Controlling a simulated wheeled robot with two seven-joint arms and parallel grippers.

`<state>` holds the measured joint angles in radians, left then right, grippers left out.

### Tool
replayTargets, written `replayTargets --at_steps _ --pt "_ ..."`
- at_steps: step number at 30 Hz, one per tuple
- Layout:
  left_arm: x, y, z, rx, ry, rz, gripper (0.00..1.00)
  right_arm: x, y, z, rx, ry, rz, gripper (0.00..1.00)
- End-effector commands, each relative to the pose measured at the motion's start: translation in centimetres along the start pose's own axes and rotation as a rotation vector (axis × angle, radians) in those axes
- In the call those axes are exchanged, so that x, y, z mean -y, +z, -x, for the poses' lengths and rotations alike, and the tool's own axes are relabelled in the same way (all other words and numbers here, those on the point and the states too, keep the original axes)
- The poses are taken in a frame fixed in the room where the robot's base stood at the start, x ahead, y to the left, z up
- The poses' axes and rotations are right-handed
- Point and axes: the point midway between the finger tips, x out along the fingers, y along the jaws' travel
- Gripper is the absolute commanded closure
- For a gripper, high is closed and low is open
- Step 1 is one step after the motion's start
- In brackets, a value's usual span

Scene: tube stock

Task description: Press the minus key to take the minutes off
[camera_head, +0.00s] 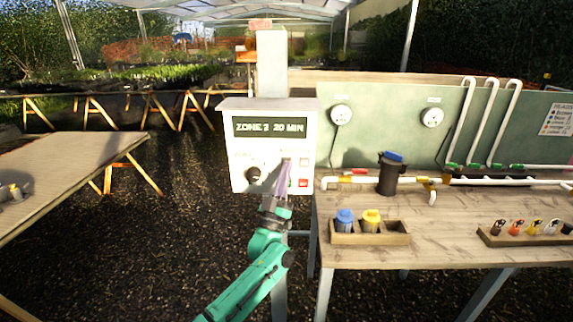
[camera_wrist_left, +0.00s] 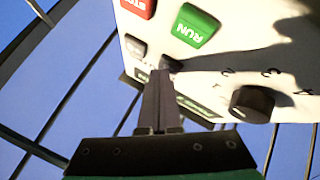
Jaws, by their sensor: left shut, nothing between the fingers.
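A white control box (camera_head: 268,180) stands on a post, and its display (camera_head: 270,127) reads "ZONE 2 20 MIN". My left gripper (camera_head: 286,164) is shut and empty, pointing up at the lower middle of the box face. In the left wrist view the panel appears upside down. The shut fingertips (camera_wrist_left: 161,73) are at a dark grey key (camera_wrist_left: 172,64) and partly cover it. A second grey key (camera_wrist_left: 136,45) lies just left of them. I cannot read the marks on either key or tell whether the fingertips touch. My right gripper is not in view.
A green RUN key (camera_wrist_left: 192,25), a red STOP key (camera_wrist_left: 140,6) and a black dial (camera_wrist_left: 252,103) are close by on the panel. A wooden bench (camera_head: 450,215) with pipes and a black filter (camera_head: 392,176) stands right of the box. Another table (camera_head: 70,165) is at left.

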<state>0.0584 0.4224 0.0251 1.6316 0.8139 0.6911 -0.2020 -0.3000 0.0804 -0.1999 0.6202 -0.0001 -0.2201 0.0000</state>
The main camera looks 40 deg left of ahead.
Motion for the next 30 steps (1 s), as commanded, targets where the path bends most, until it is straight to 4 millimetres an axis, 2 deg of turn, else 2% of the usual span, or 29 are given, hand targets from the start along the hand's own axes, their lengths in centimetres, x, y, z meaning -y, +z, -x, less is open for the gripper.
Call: replayTargets --at_steps 17,24,30 --pt "0.1 0.1 -0.2 -0.001 0.000 0.000 1.00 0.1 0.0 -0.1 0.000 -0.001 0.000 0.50" --pt "-0.5 -0.6 0.5 0.001 -0.001 0.000 1.00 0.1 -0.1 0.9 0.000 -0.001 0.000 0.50" --pt "-0.6 -0.6 0.9 -0.001 0.000 0.000 1.00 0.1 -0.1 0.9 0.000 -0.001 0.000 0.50"
